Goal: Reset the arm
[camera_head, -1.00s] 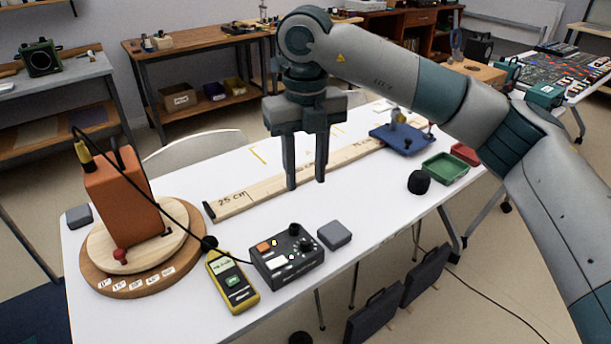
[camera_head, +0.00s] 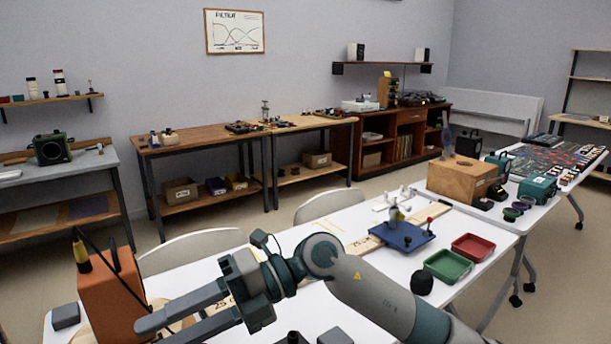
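My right arm comes in from the lower right, over the white table (camera_head: 352,222). Its gripper (camera_head: 160,333) points to the left, low in the view. Its two fingers are apart with nothing between them. The fingertips show in front of the orange speaker box (camera_head: 112,298) on its wooden turntable, which they and the lower picture edge partly hide. My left gripper is not in view.
A wooden ruler board lies partly behind my arm. A blue stand (camera_head: 402,236), a green tray (camera_head: 447,266), a red tray (camera_head: 473,247) and a black round object (camera_head: 422,284) are on the right of the table. White chairs (camera_head: 330,204) stand behind it.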

